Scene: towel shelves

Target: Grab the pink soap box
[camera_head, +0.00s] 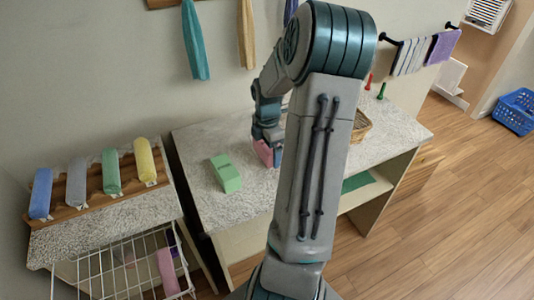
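The pink soap box (264,152) stands on the speckled counter, partly hidden by my arm. My gripper (268,136) is at the pink box, pointing down over its top. The fingers are small and mostly hidden behind my own arm, so I cannot tell whether they are open or closed on the box. A green box (225,173) stands on the counter to the left of the pink box, apart from it.
The speckled counter (245,205) has free room in front of the boxes. A wicker basket (361,126) and small red and green items stand at the right. Rolled towels lie on a wooden rack (76,187) at left, above a wire basket (100,270).

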